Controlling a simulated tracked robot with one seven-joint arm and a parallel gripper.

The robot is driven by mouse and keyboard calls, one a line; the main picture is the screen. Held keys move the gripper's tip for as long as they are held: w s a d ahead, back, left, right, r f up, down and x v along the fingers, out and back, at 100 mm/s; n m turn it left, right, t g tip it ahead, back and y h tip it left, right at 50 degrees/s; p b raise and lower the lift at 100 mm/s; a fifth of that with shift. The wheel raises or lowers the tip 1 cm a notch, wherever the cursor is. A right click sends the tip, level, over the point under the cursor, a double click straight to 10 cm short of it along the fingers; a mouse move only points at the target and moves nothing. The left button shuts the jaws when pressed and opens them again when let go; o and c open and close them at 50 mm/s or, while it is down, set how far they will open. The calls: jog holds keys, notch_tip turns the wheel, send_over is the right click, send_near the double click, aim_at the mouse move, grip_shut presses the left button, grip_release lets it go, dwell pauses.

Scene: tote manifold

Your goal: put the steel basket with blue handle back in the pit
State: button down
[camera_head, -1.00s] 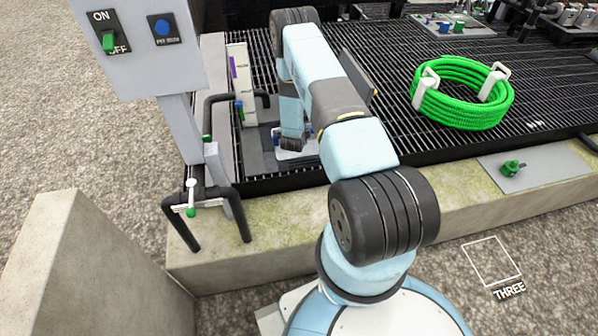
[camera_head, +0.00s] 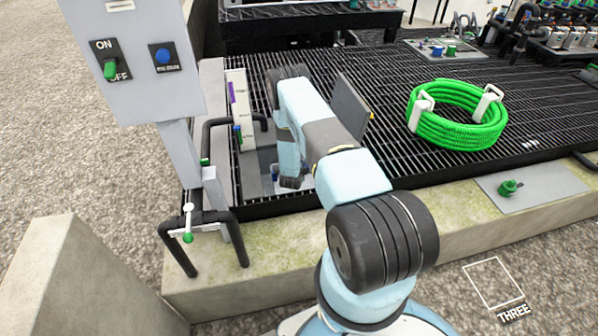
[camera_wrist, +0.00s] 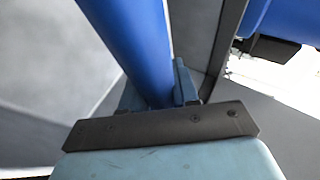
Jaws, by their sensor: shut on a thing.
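My gripper (camera_wrist: 158,90) is shut on a thick blue bar (camera_wrist: 145,40), which looks like the handle of the steel basket. The bar runs diagonally up and left between the fingers in the wrist view. The basket's body is not clearly visible. In the head view my wrist (camera_head: 290,170) is over the open pit (camera_head: 252,165) in the black grating and hides my fingertips. A small blue and pale part shows beside my wrist, too small to make out.
A raised grey hatch plate (camera_head: 350,105) stands right of the pit. A black pipe rail (camera_head: 207,145) and a marked upright board (camera_head: 240,105) stand at its left. A green hose coil (camera_head: 457,115) lies on the grating. A switch box (camera_head: 132,60) stands at left.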

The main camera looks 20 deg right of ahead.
jog(key=shift+f, duration=0.7)
jog(key=c, duration=0.8)
grip_release()
jog(key=shift+c, duration=0.2)
